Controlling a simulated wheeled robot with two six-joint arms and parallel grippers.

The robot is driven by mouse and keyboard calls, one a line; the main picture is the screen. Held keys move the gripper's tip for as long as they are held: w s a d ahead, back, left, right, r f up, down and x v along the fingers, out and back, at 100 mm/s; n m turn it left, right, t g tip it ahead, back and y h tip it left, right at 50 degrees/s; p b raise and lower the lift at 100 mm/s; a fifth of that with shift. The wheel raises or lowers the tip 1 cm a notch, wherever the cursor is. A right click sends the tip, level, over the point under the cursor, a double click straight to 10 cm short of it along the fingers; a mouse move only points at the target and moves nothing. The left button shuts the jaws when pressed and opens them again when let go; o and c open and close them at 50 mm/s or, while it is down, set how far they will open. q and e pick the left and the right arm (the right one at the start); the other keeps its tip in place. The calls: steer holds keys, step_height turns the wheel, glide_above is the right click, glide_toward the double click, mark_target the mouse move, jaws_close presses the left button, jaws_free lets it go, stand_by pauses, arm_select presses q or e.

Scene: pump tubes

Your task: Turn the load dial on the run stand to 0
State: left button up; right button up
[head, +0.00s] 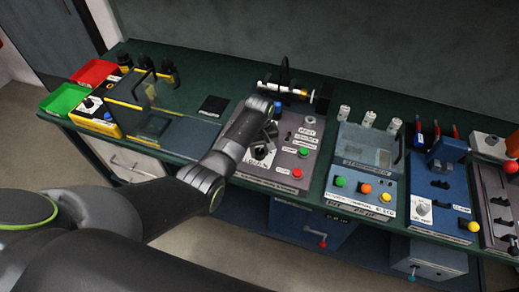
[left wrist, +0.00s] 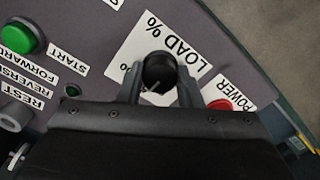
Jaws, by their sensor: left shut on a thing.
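The run stand (head: 288,171) is a grey panel on the green bench in the head view. Its load dial (left wrist: 158,70) is a black round knob on a white LOAD % plate (left wrist: 186,45) in the left wrist view. My left gripper (left wrist: 159,80) is shut on the dial, one finger on each side of it. In the head view, my left gripper (head: 266,147) is over the dial, partly hiding it. The dial's setting is hidden by the gripper and cannot be read. My right gripper is not in view.
A blue-grey unit (head: 364,170) stands to the right and a clear-covered yellow-edged unit (head: 160,112) to the left.

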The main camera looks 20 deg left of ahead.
mark_target(259, 151)
arm_select(q)
steer(key=n+p, duration=0.2)
steer(key=n, duration=0.1)
steer(key=shift+r, duration=0.15)
steer(key=n+p, duration=0.1)
steer(key=n, duration=0.2)
steer(key=shift+n+p, duration=0.3)
steer(key=shift+w+n+p, duration=0.1)
steer(key=shift+n+p, duration=0.2)
steer(key=shift+n, duration=0.8)
steer(key=o, duration=1)
steer(key=shift+r, duration=0.25)
step_height(259, 151, up, 17)
steer(key=shift+f+b, duration=0.2)
steer(key=shift+b, duration=0.4)
